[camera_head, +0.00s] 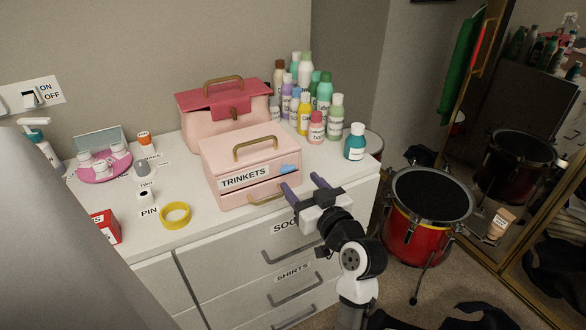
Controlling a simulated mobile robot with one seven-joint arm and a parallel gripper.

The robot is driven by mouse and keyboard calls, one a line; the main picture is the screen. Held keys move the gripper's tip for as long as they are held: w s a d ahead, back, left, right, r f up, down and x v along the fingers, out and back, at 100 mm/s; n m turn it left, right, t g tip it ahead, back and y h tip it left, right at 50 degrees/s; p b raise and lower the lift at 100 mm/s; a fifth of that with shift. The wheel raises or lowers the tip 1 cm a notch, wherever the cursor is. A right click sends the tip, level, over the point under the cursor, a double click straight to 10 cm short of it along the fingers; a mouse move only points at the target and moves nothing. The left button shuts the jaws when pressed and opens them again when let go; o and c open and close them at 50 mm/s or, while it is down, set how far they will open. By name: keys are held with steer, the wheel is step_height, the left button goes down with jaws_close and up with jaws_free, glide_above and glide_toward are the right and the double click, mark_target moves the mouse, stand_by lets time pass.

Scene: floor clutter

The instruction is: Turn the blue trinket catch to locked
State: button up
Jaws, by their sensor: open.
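A pink trinket box (251,163) labelled TRINKETS stands on the white dresser, with a brass handle on its lid and a pull on its lower drawer. The blue catch (288,169) is on the right of its front face, beside the label. It looks roughly level, tilted slightly; I cannot tell its exact setting. My gripper (304,187) is open, with two purple fingers pointing towards the box front. The fingertips are just below and to the right of the catch. I cannot tell whether they touch anything, and nothing shows between them.
A larger pink case (226,112) stands behind the box. Several bottles (305,98) crowd the back right, with a teal bottle (355,142) near the dresser's right end. Yellow tape (175,215) lies front left. A red drum (427,222) stands on the floor to the right.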

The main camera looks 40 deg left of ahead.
mark_target(289, 169)
steer(key=x, duration=0.5)
steer(key=shift+a+p, duration=0.15)
steer(key=shift+p, duration=0.25)
steer(key=c, duration=1)
